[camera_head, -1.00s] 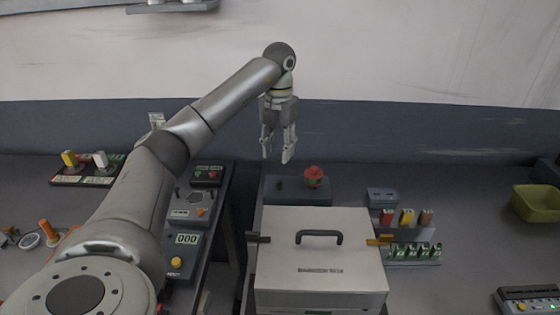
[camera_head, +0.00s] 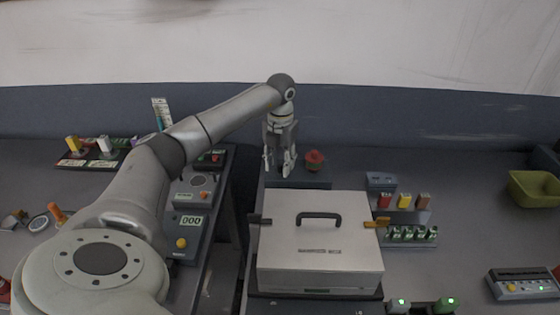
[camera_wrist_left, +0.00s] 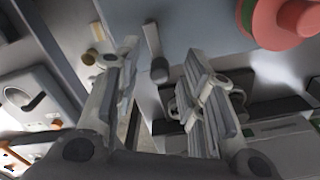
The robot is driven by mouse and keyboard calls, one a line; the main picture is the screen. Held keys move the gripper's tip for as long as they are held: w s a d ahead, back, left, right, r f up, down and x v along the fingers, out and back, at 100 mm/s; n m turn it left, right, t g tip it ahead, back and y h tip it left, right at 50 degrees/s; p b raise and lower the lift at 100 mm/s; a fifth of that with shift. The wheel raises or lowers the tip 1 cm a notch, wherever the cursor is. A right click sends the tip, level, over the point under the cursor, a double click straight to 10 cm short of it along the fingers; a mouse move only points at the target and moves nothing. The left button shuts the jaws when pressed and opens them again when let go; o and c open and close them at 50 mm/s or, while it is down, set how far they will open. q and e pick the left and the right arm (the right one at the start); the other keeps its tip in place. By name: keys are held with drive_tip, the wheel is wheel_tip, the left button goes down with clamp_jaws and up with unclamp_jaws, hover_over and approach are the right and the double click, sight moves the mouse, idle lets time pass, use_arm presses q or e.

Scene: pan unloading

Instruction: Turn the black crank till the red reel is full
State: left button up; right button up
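The red reel (camera_head: 315,161) sits on the right part of a blue-grey block (camera_head: 318,180) behind the white case. It also shows large at the top right of the left wrist view (camera_wrist_left: 285,22), with a green part at its edge. The black crank (camera_wrist_left: 155,52) stands on the block in the wrist view, seen just beyond the gap between my fingertips. In the head view my gripper hides it. My left gripper (camera_head: 279,172) points down beside the reel, on its left; it is open and empty (camera_wrist_left: 160,65). My right gripper is not in view.
A white case (camera_head: 320,265) with a black handle stands directly in front of the block. Coloured pieces (camera_head: 405,201) stand to its right. A control panel with a 000 display (camera_head: 191,221) is on the left bench, across a gap. A green bin (camera_head: 535,188) is far right.

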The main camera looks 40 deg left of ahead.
use_arm(q)
clamp_jaws()
drive_tip(key=shift+r+m, duration=0.1)
drive_tip(key=shift+m, duration=0.2)
drive_tip(key=m, duration=0.2)
drive_tip(key=a+m, duration=0.1)
drive_tip(key=shift+s, duration=0.25)
drive_tip(key=m, duration=0.2)
drive_tip(key=a+m, duration=0.1)
drive_tip(key=m, duration=0.2)
drive_tip(key=shift+s+a, duration=0.1)
drive_tip(key=shift+a, duration=0.05)
drive_tip(key=m, duration=0.2)
drive_tip(key=a+m, duration=0.1)
drive_tip(key=m, duration=0.1)
drive_tip(key=shift+a, duration=0.1)
drive_tip(key=shift+w+a+m, duration=0.2)
drive_tip(key=shift+w+m, duration=0.05)
drive_tip(key=shift+m, duration=0.75)
drive_tip(key=shift+w+a+m, duration=0.2)
drive_tip(key=shift+m, duration=0.8)
